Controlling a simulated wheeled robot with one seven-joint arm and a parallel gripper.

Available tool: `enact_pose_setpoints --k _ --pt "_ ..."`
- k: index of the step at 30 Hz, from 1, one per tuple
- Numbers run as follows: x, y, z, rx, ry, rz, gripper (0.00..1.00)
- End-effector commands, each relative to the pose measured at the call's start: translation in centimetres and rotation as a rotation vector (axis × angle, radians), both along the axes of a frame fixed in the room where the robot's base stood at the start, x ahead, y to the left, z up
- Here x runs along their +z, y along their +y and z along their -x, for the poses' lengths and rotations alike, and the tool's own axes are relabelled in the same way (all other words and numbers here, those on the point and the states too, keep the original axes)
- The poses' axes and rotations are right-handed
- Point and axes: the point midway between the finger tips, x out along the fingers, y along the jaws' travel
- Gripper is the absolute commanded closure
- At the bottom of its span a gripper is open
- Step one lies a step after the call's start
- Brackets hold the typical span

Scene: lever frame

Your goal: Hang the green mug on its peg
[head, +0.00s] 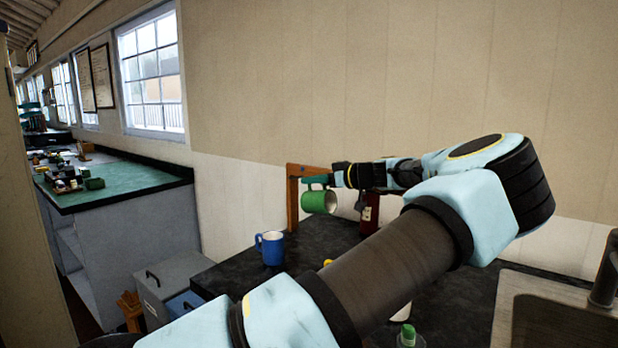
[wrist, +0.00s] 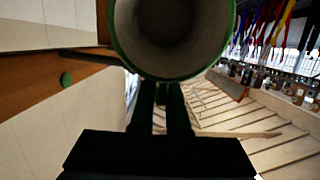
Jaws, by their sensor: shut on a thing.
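The green mug (head: 319,202) is held up beside the wooden frame (head: 292,205) on the dark counter, in the head view. My gripper (head: 318,180) is shut on the mug at its upper side. In the wrist view my gripper (wrist: 162,95) has its fingers close together below the mug (wrist: 228,50), whose open mouth faces the camera. The frame's wooden bar (wrist: 40,80) is to the left, with a round green spot (wrist: 66,79) on it. I cannot tell if that spot is a peg end. The mug's handle is not clear.
A blue mug (head: 270,248) stands on the dark counter (head: 228,275) left of my arm. A red object (head: 369,214) is partly hidden behind my arm. A sink (head: 555,318) is at the right. A green-capped bottle (head: 407,336) is at the front edge.

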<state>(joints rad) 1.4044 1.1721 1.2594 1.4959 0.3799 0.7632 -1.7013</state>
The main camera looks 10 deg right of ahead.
Motion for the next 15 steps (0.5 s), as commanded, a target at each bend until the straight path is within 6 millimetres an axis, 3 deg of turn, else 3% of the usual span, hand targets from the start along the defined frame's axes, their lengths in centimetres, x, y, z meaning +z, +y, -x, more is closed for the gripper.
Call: enact_pose_setpoints --k 15 --pt "0.3 -2.1 -2.1 0.0 -0.001 -0.002 1.0"
